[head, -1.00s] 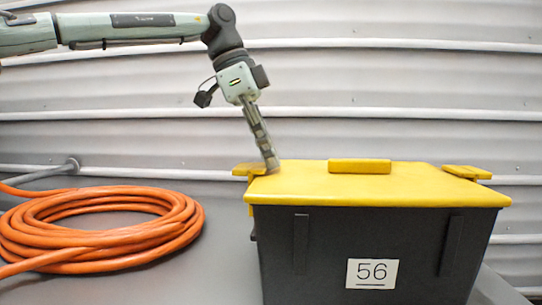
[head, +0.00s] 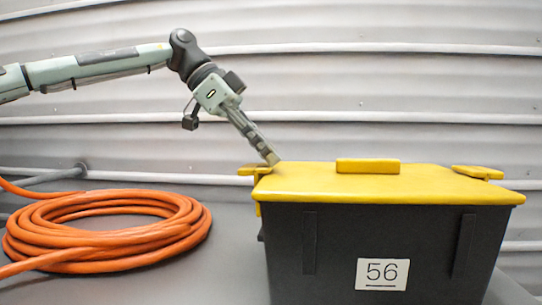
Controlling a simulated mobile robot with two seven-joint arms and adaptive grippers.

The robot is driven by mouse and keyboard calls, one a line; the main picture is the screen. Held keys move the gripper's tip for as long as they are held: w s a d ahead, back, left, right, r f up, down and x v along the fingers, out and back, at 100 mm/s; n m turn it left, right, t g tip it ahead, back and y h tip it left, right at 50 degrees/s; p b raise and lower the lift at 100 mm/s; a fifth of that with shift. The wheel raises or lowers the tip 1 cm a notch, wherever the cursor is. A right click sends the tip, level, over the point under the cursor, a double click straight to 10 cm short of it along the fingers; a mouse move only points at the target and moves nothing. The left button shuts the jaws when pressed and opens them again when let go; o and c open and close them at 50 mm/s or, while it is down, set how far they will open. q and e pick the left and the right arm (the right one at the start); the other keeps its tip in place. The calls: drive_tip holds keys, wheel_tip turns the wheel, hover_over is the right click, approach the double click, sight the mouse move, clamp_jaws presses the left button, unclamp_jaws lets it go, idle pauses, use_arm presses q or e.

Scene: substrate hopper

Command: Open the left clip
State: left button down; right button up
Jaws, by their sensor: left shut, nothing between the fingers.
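A black hopper (head: 340,255) with a yellow lid (head: 390,185) stands on the grey surface. The left clip (head: 248,171) is a yellow piece at the lid's left edge, partly behind my gripper. My left gripper (head: 272,160) is shut, with its fingertips at the lid's left rear edge beside the clip. I cannot tell whether the tips touch the clip or the lid. The right clip (head: 478,172) sits at the lid's right edge. My right gripper is not in view.
An orange hose coil (head: 105,230) lies on the surface left of the hopper. A raised yellow handle (head: 368,166) sits on the lid. A white label reading 56 (head: 382,274) is on the hopper's front. A corrugated wall (head: 400,80) stands behind.

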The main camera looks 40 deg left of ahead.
sight(255, 166)
use_arm(q)
drive_tip(key=shift+s+a+t+h, duration=0.25)
drive_tip(key=shift+a+t+h, duration=0.15)
drive_tip(key=shift+h, duration=0.3)
drive_tip(key=shift+s+a+f+b, duration=0.1)
drive_tip(key=shift+s+a+b, duration=0.1)
drive_tip(key=shift+a+b, duration=0.3)
drive_tip(key=shift+s, duration=0.15)
drive_tip(key=a+b, duration=0.1)
drive_tip(key=s+a+h+b, duration=0.1)
drive_tip(key=shift+s+a+f+t+b, duration=0.1)
drive_tip(key=shift+f+t+b, duration=0.2)
drive_tip(key=shift+f+t, duration=0.1)
drive_tip(key=shift+r, duration=0.2)
drive_tip(key=shift+a, duration=0.1)
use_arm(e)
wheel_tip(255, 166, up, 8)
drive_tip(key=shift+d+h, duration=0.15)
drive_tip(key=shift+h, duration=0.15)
use_arm(q)
drive_tip(key=shift+d+p, duration=0.2)
drive_tip(key=shift+p, duration=0.1)
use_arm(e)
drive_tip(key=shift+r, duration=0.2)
